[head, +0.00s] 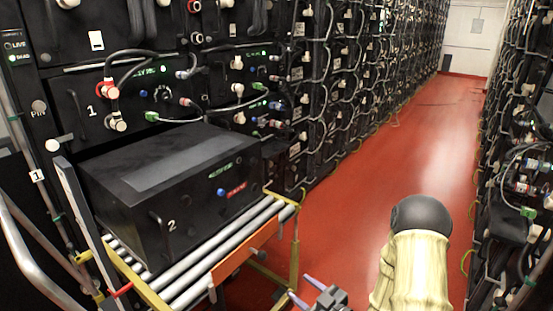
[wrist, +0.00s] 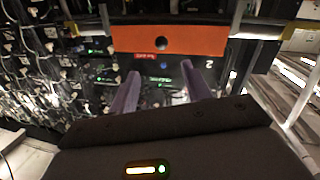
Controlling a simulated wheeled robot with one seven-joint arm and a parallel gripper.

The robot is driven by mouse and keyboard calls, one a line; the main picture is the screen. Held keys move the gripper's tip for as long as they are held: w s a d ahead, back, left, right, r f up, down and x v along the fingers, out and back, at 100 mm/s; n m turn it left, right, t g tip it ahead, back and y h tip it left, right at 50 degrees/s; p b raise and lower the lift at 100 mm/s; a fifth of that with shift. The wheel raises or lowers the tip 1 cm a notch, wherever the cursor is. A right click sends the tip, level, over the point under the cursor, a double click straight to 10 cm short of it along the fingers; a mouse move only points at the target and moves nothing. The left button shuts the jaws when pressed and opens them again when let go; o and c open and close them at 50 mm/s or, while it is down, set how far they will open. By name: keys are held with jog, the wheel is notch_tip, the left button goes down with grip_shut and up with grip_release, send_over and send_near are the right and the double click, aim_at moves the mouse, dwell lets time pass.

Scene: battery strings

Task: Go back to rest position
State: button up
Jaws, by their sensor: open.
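My gripper (head: 302,290) shows at the bottom edge of the head view, low in front of the roller cart (head: 290,210). Its two purple fingers are apart with nothing between them. In the wrist view my gripper (wrist: 160,70) is open, with the cart's orange bar (wrist: 205,41) beyond the fingertips and not in their grasp. A black battery module marked 2 (head: 150,215) sits on the cart's rollers in the head view. Part of my arm, cream with a dark round joint, stands at the lower right of the head view.
A rack of black battery modules (head: 215,90) with cables lines the left, directly behind the cart. Another rack (head: 525,170) runs along the right. The red aisle floor (head: 370,165) between them is clear toward the white far wall (head: 466,40).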

jog(key=s+d+r+m+g+h, duration=0.3)
jog(key=d+m+g+h, duration=0.3)
jog(key=h, duration=0.4)
jog(key=s+r+m+g+h, duration=0.1)
jog(key=s+r+m+g, duration=0.35)
jog(key=s, duration=0.65)
jog(key=w+p+v, duration=0.3)
jog(key=p+v, duration=1.1)
jog(key=w+r+p+v, duration=0.1)
jog(key=w+p+v, duration=0.2)
jog(key=p+v, duration=1.1)
jog(key=shift+s+r, duration=0.2)
jog(key=shift+r, duration=0.1)
